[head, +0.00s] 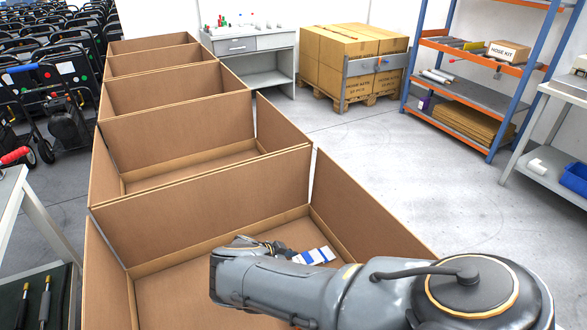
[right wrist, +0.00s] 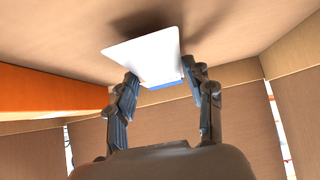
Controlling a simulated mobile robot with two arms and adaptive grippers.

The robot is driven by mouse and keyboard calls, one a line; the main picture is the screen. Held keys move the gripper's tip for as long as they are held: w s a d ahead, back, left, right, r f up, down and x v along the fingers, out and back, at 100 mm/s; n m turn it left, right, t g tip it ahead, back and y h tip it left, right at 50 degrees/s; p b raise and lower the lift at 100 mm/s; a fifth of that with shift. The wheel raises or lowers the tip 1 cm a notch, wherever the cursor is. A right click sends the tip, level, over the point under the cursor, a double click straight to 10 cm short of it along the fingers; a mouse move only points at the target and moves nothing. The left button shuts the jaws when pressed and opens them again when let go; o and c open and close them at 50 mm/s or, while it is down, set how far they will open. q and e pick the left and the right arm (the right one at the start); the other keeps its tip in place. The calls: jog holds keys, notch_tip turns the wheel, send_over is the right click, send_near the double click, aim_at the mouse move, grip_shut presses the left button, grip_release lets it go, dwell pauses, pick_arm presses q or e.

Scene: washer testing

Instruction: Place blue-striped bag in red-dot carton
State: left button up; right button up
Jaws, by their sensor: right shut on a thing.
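The blue-striped bag (head: 314,256) is a flat white piece with blue stripes. In the head view it shows just beyond my right gripper (head: 284,250), within the nearest open carton (head: 200,222). In the right wrist view, the fingers of the gripper (right wrist: 159,72) are shut on one edge of the bag (right wrist: 143,48), with its white face showing. The carton floor lies behind the bag; I cannot tell whether they touch. My right arm hides part of the carton. I see no red dot on any carton. My left gripper is not in view.
More open cartons (head: 160,88) stand in a row behind the nearest one. An orange strip (right wrist: 50,95) crosses the left of the right wrist view. Blue-and-orange shelving (head: 480,75) and a pallet of boxes (head: 352,58) stand farther back. Floor right of the cartons is clear.

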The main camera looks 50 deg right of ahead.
jog(key=shift+r, duration=0.1)
jog(key=shift+f, duration=0.25)
jog(key=o, duration=1.3)
jog(key=shift+o, duration=0.4)
jog(key=shift+r, duration=0.3)
jog(key=p+v, duration=0.6)
jog(key=v, duration=0.5)
jog(key=shift+a+r, duration=0.25)
jog(key=shift+a, duration=0.05)
